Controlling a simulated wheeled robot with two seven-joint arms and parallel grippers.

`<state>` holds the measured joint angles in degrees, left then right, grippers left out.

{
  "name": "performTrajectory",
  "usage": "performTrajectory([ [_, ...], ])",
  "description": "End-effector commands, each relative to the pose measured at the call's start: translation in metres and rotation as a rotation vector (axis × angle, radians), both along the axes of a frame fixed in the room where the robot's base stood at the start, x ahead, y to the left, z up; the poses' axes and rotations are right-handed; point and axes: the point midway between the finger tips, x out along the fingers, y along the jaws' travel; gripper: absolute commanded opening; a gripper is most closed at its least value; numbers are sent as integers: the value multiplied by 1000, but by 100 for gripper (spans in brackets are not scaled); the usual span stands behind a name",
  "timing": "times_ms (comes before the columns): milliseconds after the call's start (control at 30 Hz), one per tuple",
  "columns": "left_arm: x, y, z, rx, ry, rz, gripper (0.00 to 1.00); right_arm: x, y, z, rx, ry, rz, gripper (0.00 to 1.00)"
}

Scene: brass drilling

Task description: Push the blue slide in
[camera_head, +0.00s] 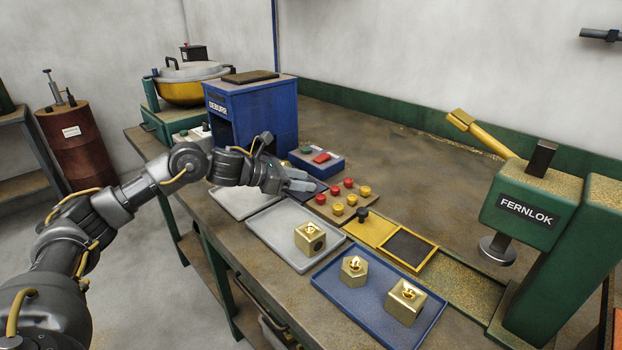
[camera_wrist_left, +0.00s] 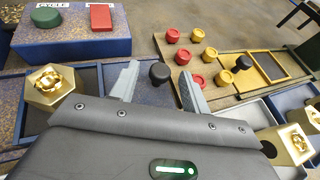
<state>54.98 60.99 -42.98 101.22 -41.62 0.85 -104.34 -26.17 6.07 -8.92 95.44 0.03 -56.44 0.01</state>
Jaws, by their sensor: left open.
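The blue slide (camera_head: 316,184) sticks out at the front of the blue DEBURR machine (camera_head: 262,112), partly hidden by my left gripper in the head view. In the left wrist view, the slide (camera_wrist_left: 95,78) carries a hexagonal brass piece (camera_wrist_left: 52,86) at left. Its black knob (camera_wrist_left: 160,72) stands upright between my open left fingers. My left gripper (camera_head: 301,180) is low over the slide, and its fingers also show in the wrist view (camera_wrist_left: 157,82). Whether a finger touches the knob cannot be told. My right gripper is not in view.
A control box (camera_head: 317,160) with green and red buttons sits behind the slide. A board of red and yellow knobs (camera_head: 325,209) and a yellow slide (camera_head: 370,229) lie to the right. Grey (camera_head: 262,222) and blue (camera_head: 335,294) trays lie in front. The green FERNLOK press (camera_head: 532,213) stands at right.

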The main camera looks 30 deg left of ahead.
Motion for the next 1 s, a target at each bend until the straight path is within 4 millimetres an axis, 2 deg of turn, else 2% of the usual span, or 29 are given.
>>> performTrajectory([
  [467,4,-8,-5,0,0,1,45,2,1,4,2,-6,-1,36],
  [800,3,-6,-5,-1,0,4,1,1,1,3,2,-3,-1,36],
  [1000,4,-6,-5,0,1,4,0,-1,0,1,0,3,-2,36],
])
